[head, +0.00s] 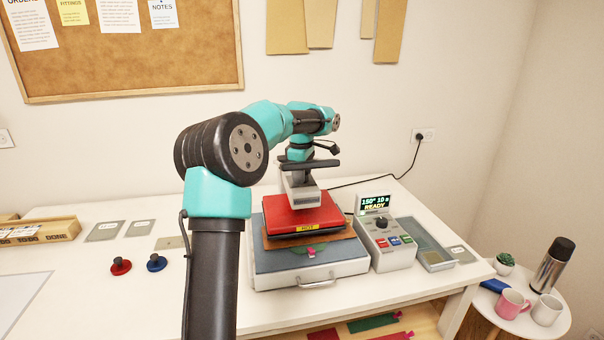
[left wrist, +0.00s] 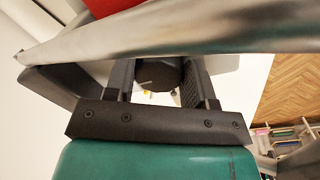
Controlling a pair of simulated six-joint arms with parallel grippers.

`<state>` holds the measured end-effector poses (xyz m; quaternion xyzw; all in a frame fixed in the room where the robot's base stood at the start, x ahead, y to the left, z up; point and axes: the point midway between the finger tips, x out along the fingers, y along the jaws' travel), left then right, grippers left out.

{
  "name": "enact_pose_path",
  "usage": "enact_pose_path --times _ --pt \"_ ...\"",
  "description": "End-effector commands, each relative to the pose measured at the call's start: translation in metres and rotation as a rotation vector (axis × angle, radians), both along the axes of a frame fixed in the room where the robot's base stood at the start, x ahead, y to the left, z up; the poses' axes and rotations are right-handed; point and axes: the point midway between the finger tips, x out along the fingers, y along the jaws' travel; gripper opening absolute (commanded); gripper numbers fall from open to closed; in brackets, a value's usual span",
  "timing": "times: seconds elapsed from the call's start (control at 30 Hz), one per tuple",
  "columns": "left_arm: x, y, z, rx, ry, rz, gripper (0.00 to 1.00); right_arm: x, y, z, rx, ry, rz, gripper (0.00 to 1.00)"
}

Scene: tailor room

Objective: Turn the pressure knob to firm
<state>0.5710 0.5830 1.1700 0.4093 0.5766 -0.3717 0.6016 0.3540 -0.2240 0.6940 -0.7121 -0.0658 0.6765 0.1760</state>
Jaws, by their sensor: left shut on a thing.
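The heat press has a red upper plate (head: 300,212) with a yellow HOT label and a grey base (head: 315,272). My left gripper (head: 305,165) is over the top of the press, above its grey mount (head: 303,192). In the left wrist view, the dark round pressure knob (left wrist: 157,73) sits between the two fingers of my left gripper (left wrist: 158,85), which is shut on it. A light line shows on the knob; its setting cannot be read. In the head view the knob is hidden by the gripper. My right gripper is not in view.
A control box (head: 390,245) with its own dark dial and a READY display stands right of the press. A pale metal bar (left wrist: 180,35) crosses close to the gripper in the left wrist view. Red (head: 120,266) and blue (head: 156,262) knobbed pieces lie left on the table.

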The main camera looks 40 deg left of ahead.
Motion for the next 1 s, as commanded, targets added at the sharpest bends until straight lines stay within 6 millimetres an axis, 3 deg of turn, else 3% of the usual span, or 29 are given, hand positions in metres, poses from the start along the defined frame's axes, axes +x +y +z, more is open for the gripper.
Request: enact_pose_path --times 0.87,0.9,1.0 --pt "0.0002 0.0002 0.0008 0.001 -0.002 0.0 0.26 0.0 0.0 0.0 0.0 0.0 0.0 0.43" --pt "0.0001 0.0002 0.0008 0.001 -0.002 0.0 0.51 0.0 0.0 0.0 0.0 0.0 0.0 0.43" --pt "0.0001 0.0002 0.0008 0.001 -0.002 0.0 0.6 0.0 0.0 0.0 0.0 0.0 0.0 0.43"
